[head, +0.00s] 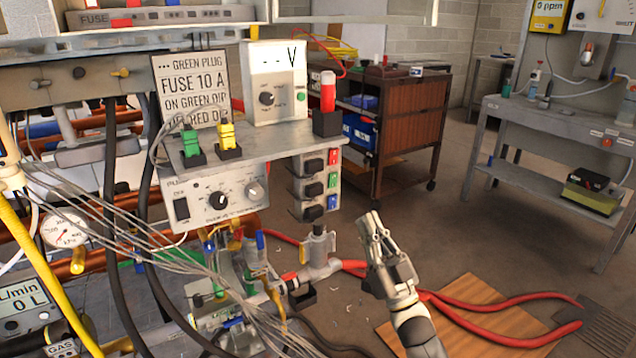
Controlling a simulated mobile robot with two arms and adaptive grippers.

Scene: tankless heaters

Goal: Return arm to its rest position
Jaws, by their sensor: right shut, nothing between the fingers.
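My right gripper (376,228) is in the lower middle of the head view, on an arm that comes up from the bottom edge. It points up and slightly left, with its fingers shut and nothing between them. It stands apart from the bench and shows in front of the floor and the red hoses. My left gripper is not in view.
A bench with a voltmeter (277,82), a control box (215,195), plugs and pipes fills the left. Red hoses (500,338) run over a wooden board (480,310) at lower right. A brown cart (405,135) and grey workbench (550,122) stand behind. Open floor lies between.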

